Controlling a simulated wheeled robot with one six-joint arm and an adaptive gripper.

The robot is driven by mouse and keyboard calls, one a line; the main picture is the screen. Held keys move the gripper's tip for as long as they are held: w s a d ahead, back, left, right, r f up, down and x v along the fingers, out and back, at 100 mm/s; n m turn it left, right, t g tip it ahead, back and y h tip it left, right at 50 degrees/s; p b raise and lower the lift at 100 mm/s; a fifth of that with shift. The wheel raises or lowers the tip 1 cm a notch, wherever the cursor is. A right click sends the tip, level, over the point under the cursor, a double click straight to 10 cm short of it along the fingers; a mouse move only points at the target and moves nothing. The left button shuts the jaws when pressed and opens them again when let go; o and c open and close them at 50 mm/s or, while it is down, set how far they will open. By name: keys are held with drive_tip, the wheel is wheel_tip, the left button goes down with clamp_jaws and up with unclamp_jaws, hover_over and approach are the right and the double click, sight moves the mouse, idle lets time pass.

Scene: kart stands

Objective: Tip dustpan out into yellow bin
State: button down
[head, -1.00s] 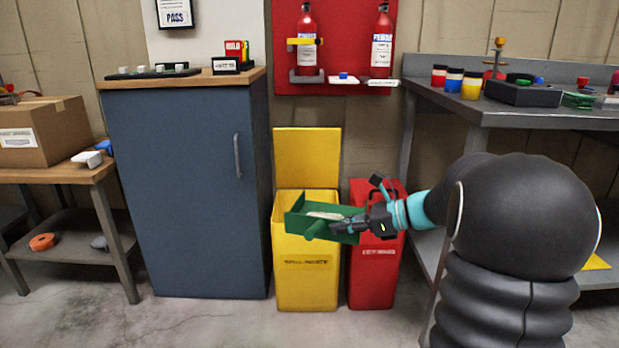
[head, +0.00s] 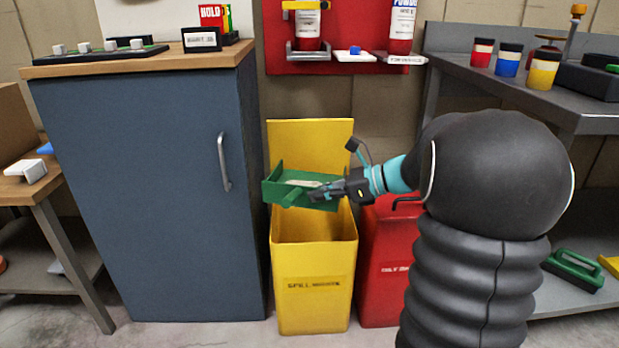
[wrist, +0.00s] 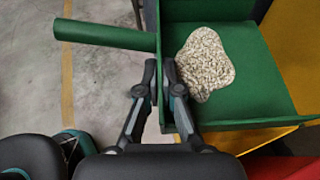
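The green dustpan (head: 275,193) is held roughly level above the mouth of the yellow bin (head: 313,290), whose lid (head: 310,133) stands open behind. A pale granular heap lies in the pan, clear in the wrist view (wrist: 206,65) and partly seen in the head view (head: 302,183). My gripper (head: 318,194) comes from the right. In the wrist view its fingers (wrist: 160,70) close on the pan's side wall, beside the round green handle (wrist: 105,36). Part of the bin's opening is hidden under the pan.
A red bin (head: 385,270) stands right beside the yellow bin. A blue cabinet (head: 140,190) is close on the left. A grey workbench (head: 590,115) with jars stands to the right, and a red extinguisher board (head: 350,20) hangs behind.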

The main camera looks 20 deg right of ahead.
drive_tip(key=shift+w+r+p, duration=0.25)
drive_tip(key=shift+w+p, duration=0.1)
drive_tip(key=shift+w, duration=0.05)
drive_tip(key=shift+w+d+r+m+p, duration=0.3)
drive_tip(key=shift+d+r+m+p, duration=0.15)
drive_tip(key=shift+p, duration=0.8)
drive_tip(key=w+r+m+g+p, duration=0.1)
drive_tip(key=p, duration=0.2)
drive_tip(key=w+d+r+m+g+y+p, duration=0.1)
drive_tip(key=m+p, duration=0.1)
drive_tip(key=p, duration=0.1)
drive_tip(key=shift+r+y, duration=0.15)
drive_tip(key=shift+y, duration=0.15)
drive_tip(key=w+p, duration=0.1)
drive_tip(key=p, duration=0.1)
drive_tip(key=shift+d+r+m+p, duration=0.3)
drive_tip(key=shift+d+m, duration=0.05)
drive_tip(key=shift+d, duration=0.05)
drive_tip(key=shift+w+d+m+g+y, duration=0.35)
drive_tip(key=shift+w+m+g+y, duration=0.05)
drive_tip(key=shift+w, duration=0.15)
drive_tip(key=shift+w+d+r+m+g+y, duration=0.15)
drive_tip(key=shift+w+d+r+m+y, duration=0.2)
drive_tip(key=shift+w+m, duration=0.25)
drive_tip(key=shift+w+d+r+m+g+y, duration=0.1)
drive_tip(key=shift+w+d+r+m+y, duration=0.15)
drive_tip(key=shift+w+d+m, duration=0.25)
drive_tip(key=shift+w+d+r+m+g+y, duration=0.2)
drive_tip(key=shift+w+d+r+m, duration=0.15)
drive_tip(key=shift+w+m, duration=0.25)
